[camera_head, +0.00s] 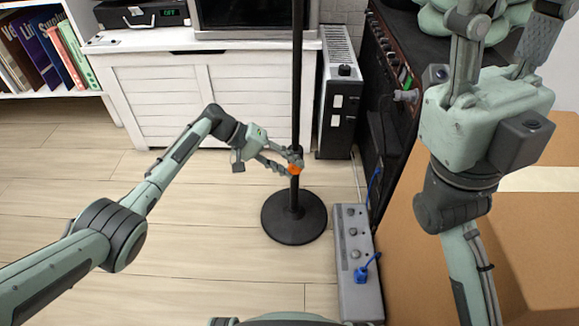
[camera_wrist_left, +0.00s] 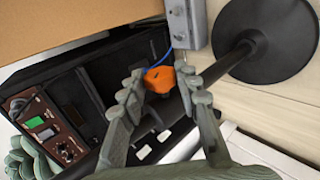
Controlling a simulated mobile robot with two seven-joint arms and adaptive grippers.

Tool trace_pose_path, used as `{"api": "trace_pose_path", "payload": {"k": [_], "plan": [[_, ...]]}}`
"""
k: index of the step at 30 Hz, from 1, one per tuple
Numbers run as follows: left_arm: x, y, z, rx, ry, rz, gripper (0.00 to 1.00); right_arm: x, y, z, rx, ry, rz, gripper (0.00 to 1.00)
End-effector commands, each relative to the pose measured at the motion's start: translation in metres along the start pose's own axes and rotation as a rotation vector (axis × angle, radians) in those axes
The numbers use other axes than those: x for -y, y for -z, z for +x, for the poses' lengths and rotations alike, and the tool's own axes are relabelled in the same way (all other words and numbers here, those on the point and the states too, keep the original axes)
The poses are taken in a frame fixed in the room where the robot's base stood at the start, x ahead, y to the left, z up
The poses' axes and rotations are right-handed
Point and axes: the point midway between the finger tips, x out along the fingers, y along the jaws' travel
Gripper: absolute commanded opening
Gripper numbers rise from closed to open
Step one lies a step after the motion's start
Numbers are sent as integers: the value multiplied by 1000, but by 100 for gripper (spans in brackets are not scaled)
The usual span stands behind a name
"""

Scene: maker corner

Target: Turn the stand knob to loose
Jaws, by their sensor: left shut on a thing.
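The stand is a black pole (camera_head: 297,90) on a round black base (camera_head: 294,217) on the floor. Its orange knob (camera_head: 294,170) sits on the pole's lower part. My left gripper (camera_head: 293,162) is at the knob from the left, shut on it. In the left wrist view the orange knob (camera_wrist_left: 159,79) shows between the fingertips of my left gripper (camera_wrist_left: 162,88); the pole (camera_wrist_left: 215,68) runs just behind. The knob's far side is hidden. My right gripper (camera_head: 503,18) is open and apart from the stand, at the upper right.
A grey power strip (camera_head: 352,225) with a blue plug lies right of the base. A cardboard box (camera_head: 410,270) fills the lower right. A white cabinet (camera_head: 170,100) and black heater (camera_head: 340,110) stand behind. The floor at left is clear.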

Motion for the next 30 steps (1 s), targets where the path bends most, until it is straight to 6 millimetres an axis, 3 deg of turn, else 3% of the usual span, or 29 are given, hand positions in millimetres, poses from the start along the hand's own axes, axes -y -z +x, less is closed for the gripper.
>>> {"api": "trace_pose_path", "payload": {"k": [10, 11, 15, 25, 30], "plan": [[0, 0, 0, 0, -1, -1, 3, 0, 1, 1, -2, 3, 0, 40], [0, 0, 0, 1, -1, -1, 35, 0, 1, 1, -2, 3, 0, 40], [0, 0, 0, 0, -1, -1, 53, 1, 1, 1, -2, 3, 0, 40], [0, 0, -3, -1, -1, 0, 53, 1, 0, 0, 2, 3, 2, 40], [0, 1, -24, -3, -1, 1, 53, 1, 0, 0, 1, 2, 2, 40]]}}
